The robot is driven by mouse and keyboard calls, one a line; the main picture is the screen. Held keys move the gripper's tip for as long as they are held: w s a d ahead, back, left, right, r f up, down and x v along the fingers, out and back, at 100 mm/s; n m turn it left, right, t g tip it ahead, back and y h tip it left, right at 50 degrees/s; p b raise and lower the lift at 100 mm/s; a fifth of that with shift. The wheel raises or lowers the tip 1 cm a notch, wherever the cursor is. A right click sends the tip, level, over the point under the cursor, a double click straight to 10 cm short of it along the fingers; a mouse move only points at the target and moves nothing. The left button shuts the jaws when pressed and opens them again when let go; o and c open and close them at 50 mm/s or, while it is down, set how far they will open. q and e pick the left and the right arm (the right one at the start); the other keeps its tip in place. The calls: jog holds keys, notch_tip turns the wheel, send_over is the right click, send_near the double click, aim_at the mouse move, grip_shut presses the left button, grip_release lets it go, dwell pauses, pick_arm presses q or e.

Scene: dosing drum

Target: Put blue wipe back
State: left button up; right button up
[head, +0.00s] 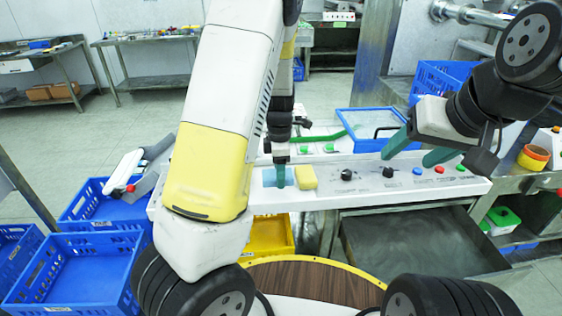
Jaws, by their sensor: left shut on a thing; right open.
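The blue wipe (269,178) is a light blue flat patch on the white control panel (330,196). My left gripper (281,184) points straight down at it, its teal fingers shut on the wipe. The fingers cover part of the wipe, so I cannot tell whether it is lifted clear of the panel. A yellow sponge-like block (306,177) lies just to the right of the wipe. My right gripper (413,151) is open and empty above the right part of the panel, its teal fingers apart.
Black knobs (347,174) and coloured buttons (439,170) line the panel to the right. A blue-framed tray (375,146) stands behind it. Blue crates (75,270) stand on the floor at left, and a yellow crate (268,236) sits below the panel. My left arm hides the panel's left part.

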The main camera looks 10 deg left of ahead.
aim_at(273, 175)
pick_arm(q)
jog(key=w+a, duration=0.3)
jog(key=w, duration=0.1)
jog(key=shift+a+f, duration=0.1)
jog(key=shift+f, duration=0.15)
jog(key=shift+s+f, duration=0.1)
jog(key=shift+f, duration=1.65)
jog(key=shift+f, duration=0.2)
jog(key=o, duration=1.2)
